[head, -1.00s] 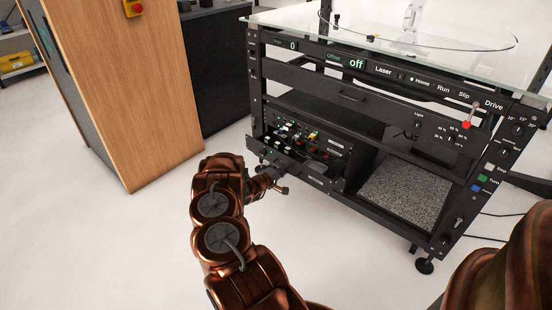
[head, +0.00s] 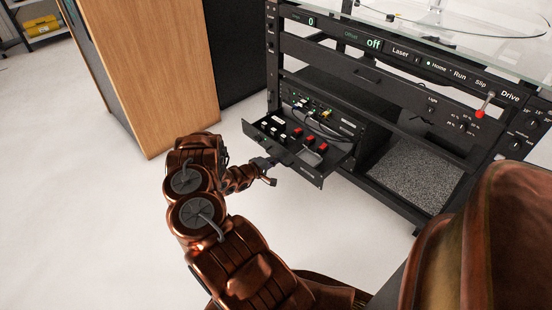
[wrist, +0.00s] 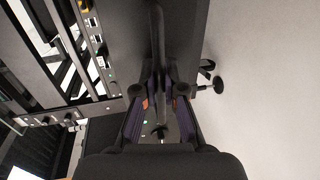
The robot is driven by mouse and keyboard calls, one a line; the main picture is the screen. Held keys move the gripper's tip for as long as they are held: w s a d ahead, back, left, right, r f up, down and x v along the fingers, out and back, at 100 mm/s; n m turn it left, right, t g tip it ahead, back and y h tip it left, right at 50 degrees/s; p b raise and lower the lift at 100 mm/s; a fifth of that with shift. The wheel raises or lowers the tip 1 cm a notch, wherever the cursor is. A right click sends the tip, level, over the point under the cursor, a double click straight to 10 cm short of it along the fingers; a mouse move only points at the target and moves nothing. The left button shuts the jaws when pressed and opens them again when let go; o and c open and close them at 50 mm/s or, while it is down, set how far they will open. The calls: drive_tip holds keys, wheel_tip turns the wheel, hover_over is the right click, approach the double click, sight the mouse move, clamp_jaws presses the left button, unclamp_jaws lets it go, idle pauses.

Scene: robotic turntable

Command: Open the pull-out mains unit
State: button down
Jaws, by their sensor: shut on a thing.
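The mains unit (head: 318,176) is a black drawer with red and white switches and sockets on its top, low in the left part of the rack. It sticks well out of the rack front in the head view. My gripper (head: 268,168) is at the drawer's front face. In the wrist view, my gripper's two fingers (wrist: 160,95) are shut on a dark upright bar (wrist: 158,45), which seems to be the mains unit's handle. The exact contact is dark and partly hidden by the fingers.
The black rack (head: 400,150) carries a display panel and a red-knobbed lever (head: 480,112). A wooden cabinet (head: 150,70) stands to the left. The pale floor (head: 90,200) in front of the drawer and cabinet is clear.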

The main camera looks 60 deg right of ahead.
drive_tip(key=c, duration=1.2)
unclamp_jaws()
drive_tip(key=shift+c, duration=0.2)
drive_tip(key=v, duration=1.2)
